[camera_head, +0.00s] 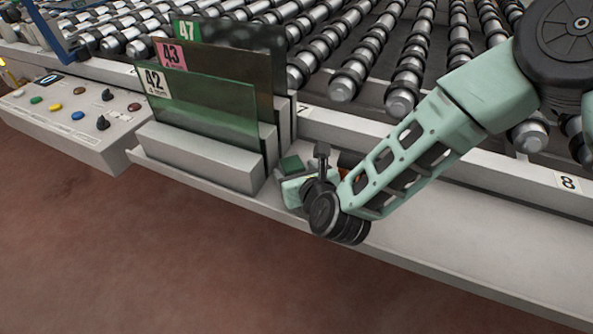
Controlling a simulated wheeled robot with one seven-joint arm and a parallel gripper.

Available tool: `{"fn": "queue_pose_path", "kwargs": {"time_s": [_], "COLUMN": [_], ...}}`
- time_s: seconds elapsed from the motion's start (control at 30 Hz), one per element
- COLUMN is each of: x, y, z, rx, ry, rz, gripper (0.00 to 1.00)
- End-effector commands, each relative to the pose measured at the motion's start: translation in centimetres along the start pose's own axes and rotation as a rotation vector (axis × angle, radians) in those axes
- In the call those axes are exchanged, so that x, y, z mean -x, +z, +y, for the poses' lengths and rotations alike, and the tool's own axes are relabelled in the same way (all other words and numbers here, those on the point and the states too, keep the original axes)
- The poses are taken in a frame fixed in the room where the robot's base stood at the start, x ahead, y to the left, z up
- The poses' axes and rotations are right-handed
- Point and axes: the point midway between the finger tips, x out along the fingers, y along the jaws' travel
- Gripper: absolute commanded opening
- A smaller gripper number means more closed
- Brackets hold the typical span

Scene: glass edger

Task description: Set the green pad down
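A small dark green block, which looks like the green pad (291,165), shows at the front ledge just right of the glass rack. My gripper (292,181) is low over the ledge, right beside the pad, and seems to touch it. My wrist and the gripper's body hide the fingertips. I cannot tell whether the fingers are closed on the pad or whether the pad rests on the ledge.
A grey rack (195,158) holds upright glass panes, with a front pane (205,112) labelled 42, close left of my gripper. A control panel (75,120) is farther left. Rollers (345,80) lie behind. The white ledge (450,235) is clear to the right.

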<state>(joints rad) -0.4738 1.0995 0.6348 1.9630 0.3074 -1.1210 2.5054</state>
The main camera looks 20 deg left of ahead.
Motion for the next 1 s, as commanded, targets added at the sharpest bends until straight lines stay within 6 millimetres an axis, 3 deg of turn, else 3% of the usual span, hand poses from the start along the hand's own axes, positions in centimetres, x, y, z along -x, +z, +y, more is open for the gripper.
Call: {"fn": "queue_pose_path", "kwargs": {"time_s": [0.37,0.47,0.8,1.0], "x": [0.2,1.5,8.6,11.3], "y": [0.6,0.3,0.2,0.2], "z": [0.1,0.0,0.0,0.1], "rx": [0.000,-0.001,-0.001,0.000], "ry": [0.001,0.001,0.001,0.001], "rz": [-0.001,0.000,0.001,0.001], "gripper": [0.66,0.66,0.66,0.66]}}
